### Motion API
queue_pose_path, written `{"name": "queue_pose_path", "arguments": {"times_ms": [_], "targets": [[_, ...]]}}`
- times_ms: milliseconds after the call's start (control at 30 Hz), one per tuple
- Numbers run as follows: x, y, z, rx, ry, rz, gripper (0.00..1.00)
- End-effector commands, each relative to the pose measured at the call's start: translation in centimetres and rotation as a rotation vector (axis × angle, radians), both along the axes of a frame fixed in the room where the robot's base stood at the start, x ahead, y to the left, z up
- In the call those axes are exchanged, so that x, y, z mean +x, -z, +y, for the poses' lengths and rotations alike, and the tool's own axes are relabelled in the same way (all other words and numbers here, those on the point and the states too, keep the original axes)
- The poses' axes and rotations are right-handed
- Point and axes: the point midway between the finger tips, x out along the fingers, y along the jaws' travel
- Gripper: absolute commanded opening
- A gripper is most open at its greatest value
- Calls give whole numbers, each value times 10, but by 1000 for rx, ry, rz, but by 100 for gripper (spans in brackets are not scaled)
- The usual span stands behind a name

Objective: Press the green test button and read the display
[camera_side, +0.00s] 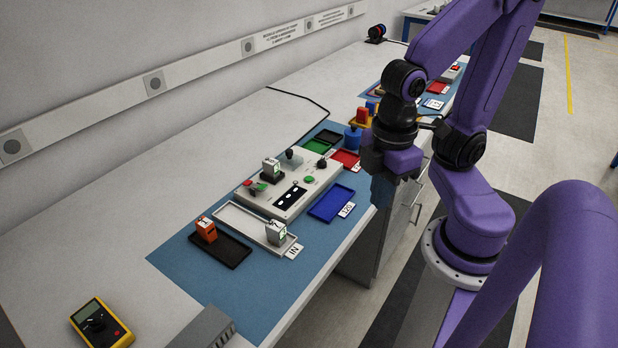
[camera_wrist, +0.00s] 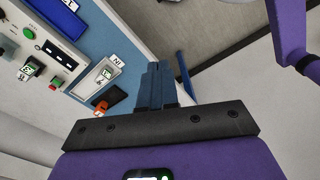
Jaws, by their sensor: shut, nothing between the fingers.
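The light grey test panel (camera_side: 262,203) stands on the blue mat. A round green button (camera_side: 309,180) sits near its right end; it also shows in the wrist view (camera_wrist: 28,33). The dark display (camera_side: 290,197) has small white marks too small to read; it also shows in the wrist view (camera_wrist: 60,52). A grey-white block (camera_side: 271,166) sits upright on the panel's black fixture. A second, smaller green spot (camera_side: 261,186) lies near the red button (camera_side: 253,190). My gripper (camera_side: 381,190) is shut and empty, right of the panel and apart from it. Its blue-grey fingers (camera_wrist: 155,80) show in the wrist view.
A white IN tray (camera_side: 240,219) holds a similar block (camera_side: 276,233). A black tray (camera_side: 235,254) with an orange block (camera_side: 206,229) lies in front-left. A blue tray (camera_side: 332,203) lies between panel and gripper. Red (camera_side: 345,159) and green (camera_side: 315,146) trays lie behind.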

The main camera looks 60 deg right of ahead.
Motion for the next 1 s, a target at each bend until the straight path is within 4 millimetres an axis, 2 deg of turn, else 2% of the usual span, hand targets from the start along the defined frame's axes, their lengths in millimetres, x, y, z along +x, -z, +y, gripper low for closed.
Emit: {"name": "queue_pose_path", "arguments": {"times_ms": [733, 867, 1000], "targets": [[1, 1, 0, 1, 14, 8, 0], [5, 4, 2, 6, 89, 48, 0], [14, 10, 6, 25, 249, 134, 0]]}}
